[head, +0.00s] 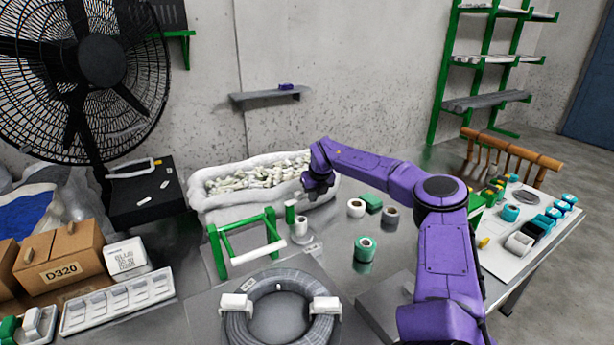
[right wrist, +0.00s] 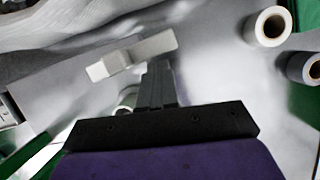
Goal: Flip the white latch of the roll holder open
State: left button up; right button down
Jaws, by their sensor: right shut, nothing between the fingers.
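The roll holder is a green frame (head: 217,252) with a white bar, standing on the grey table left of centre in the head view. My right gripper (head: 314,195) is above the table, right of the frame and in front of the white bin. In the right wrist view my right gripper (right wrist: 157,68) has its fingers together, with nothing held. A white blocky piece (right wrist: 132,55), apparently the latch, lies just beyond the fingertips; I cannot tell whether they touch. In the head view I cannot make the latch out clearly. My left gripper is not in view.
A white bin (head: 215,203) of pale pieces is behind the frame. A coiled cable (head: 234,329) lies in front. Loose rolls, including a green one (head: 365,249), stand to the right. Boxes (head: 60,262) are at left.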

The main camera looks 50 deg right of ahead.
jog(key=shift+w+d, duration=0.15)
jog(key=shift+d, duration=0.05)
jog(key=shift+r, duration=0.1)
dwell(0.4)
